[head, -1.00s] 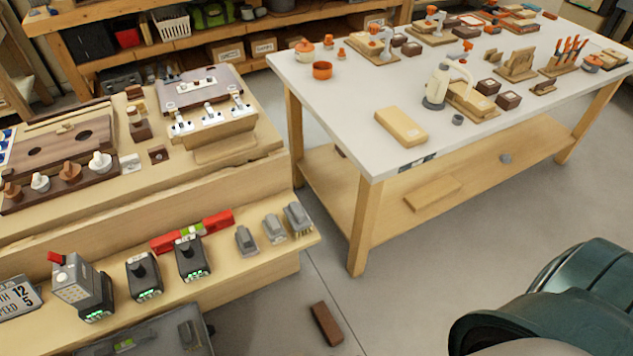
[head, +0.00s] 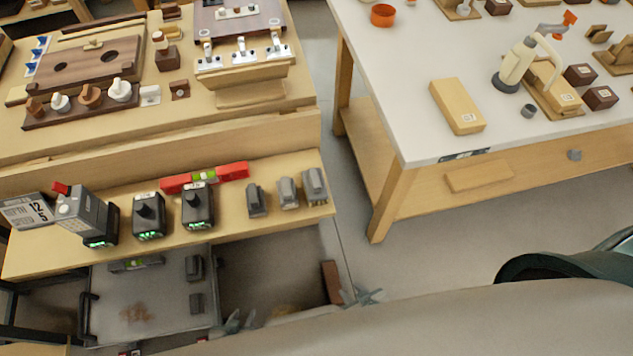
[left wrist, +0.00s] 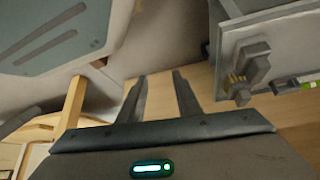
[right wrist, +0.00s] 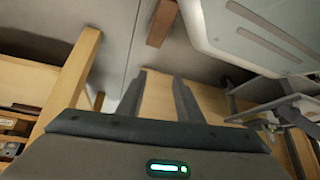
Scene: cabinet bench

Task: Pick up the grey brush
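No thing is clearly recognisable as the grey brush. Small dark grey pieces, an upper one (head: 195,267) and a lower one (head: 196,303), lie on the low grey tray (head: 160,290); the tray's edge is also in the left wrist view (left wrist: 290,17). A grey piece with a yellowish part (left wrist: 248,65) shows there, perhaps bristles. My left gripper (head: 235,320) is just right of the tray's near corner; its fingers are apart and empty in the left wrist view (left wrist: 158,85). My right gripper (head: 362,297) is further right, also open and empty in its wrist view (right wrist: 158,85).
Several grey pieces (head: 288,192) and black devices (head: 148,215) stand on the wooden bench ledge (head: 230,225). A brown block (head: 331,282) lies on the floor near my right gripper. A white-topped table (head: 400,110) stands at the right. Open floor (head: 440,240) lies before it.

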